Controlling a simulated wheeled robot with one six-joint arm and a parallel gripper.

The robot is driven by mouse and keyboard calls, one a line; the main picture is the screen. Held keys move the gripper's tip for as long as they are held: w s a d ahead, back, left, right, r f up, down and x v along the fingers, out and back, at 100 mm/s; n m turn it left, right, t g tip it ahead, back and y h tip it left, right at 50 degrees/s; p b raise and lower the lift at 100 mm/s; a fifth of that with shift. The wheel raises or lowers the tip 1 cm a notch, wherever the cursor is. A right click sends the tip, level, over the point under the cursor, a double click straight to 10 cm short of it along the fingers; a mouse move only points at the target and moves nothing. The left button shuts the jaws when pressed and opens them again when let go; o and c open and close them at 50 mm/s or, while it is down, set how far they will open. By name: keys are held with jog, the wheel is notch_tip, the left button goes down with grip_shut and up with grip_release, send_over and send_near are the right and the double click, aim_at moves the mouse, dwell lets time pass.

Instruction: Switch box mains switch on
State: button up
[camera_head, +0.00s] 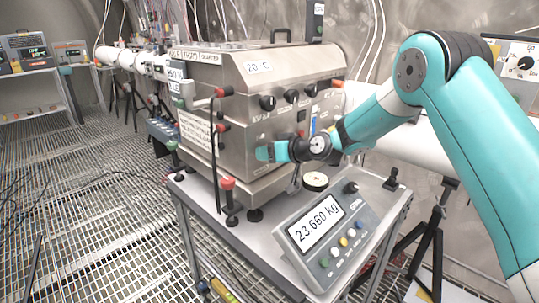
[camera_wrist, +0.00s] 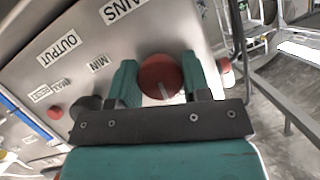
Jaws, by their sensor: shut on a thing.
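The switch box (camera_head: 283,68) is a steel cabinet on a metal table, with black knobs along its front. In the wrist view a round red knob (camera_wrist: 158,70) sits on its grey panel below a partly cut-off label reading "AINS" (camera_wrist: 127,14). A pale mark on the knob points toward my gripper. My gripper (camera_wrist: 161,77) has its teal fingers on both sides of this knob, shut on it. In the head view my gripper (camera_head: 268,152) reaches the box front from the right; the knob cannot be made out there.
A scale display (camera_head: 322,228) reading 23.660 kg and a round pale-topped item (camera_head: 315,181) are on the table below my gripper. Red-ended rods (camera_head: 227,184) stand at the box's left. "OUTPUT" (camera_wrist: 58,49) and "MIN" (camera_wrist: 98,64) labels lie left of the knob.

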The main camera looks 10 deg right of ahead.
jog(key=m+y+b, duration=0.1)
jog(key=m+b, duration=0.1)
jog(key=shift+w+d+f+m+g+y, duration=0.1)
jog(key=shift+m+g+y, duration=0.3)
jog(key=m+y+b, duration=0.1)
jog(key=m+y, duration=0.1)
jog(key=m, duration=0.1)
jog(key=m+y+b, duration=0.1)
jog(key=m, duration=0.3)
jog(key=shift+y, duration=0.4)
jog(key=shift+m+t+y, duration=0.4)
jog(key=shift+m+y, duration=0.2)
jog(key=shift+m, duration=1.2)
jog(key=o, duration=0.9)
jog(key=shift+b, duration=0.3)
